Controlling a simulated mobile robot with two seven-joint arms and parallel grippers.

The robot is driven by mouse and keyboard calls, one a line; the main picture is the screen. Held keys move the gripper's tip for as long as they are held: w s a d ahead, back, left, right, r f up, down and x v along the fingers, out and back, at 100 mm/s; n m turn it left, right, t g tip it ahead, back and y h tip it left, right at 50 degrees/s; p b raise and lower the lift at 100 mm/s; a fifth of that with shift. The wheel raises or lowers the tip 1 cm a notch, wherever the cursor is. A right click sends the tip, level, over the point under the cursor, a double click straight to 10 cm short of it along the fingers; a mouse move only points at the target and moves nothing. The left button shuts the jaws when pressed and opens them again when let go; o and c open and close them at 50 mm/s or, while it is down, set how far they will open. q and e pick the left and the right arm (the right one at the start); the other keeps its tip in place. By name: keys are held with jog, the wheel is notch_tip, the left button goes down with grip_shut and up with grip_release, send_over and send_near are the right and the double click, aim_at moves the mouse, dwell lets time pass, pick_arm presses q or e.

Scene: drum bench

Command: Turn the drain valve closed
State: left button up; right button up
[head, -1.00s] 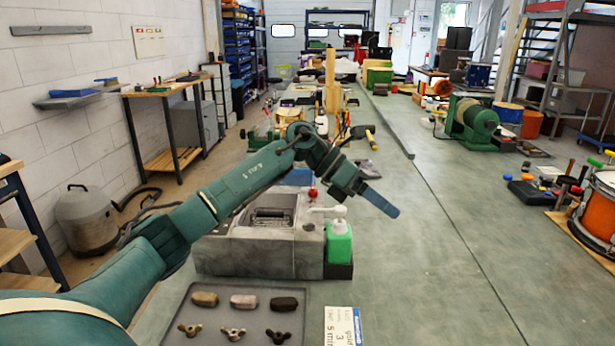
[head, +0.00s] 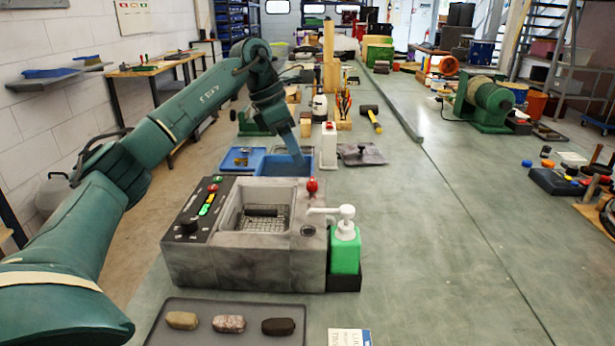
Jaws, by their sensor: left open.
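A grey bench unit (head: 210,262) with a sunken basin (head: 270,212) stands on the table in front of me. A red round knob (head: 312,186) on a short stem stands up at its back right; it looks like the drain valve handle, but I cannot tell which way it is turned. My left gripper (head: 297,158) is open, pointing down behind the unit, left of and beyond the red knob and apart from it. Its blue fingers overlap in view and the gap between them is hidden. My right gripper is out of view.
A green pump bottle (head: 345,250) stands at the unit's right side. A black dial (head: 188,227) is on its left panel. A dark tray (head: 170,336) with stones is in front.

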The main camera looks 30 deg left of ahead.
aim_at(308, 183)
pick_arm(q)
jog(key=x, duration=0.7)
jog(key=shift+c, duration=0.5)
jog(key=c, duration=0.8)
jog(key=shift+c, duration=0.2)
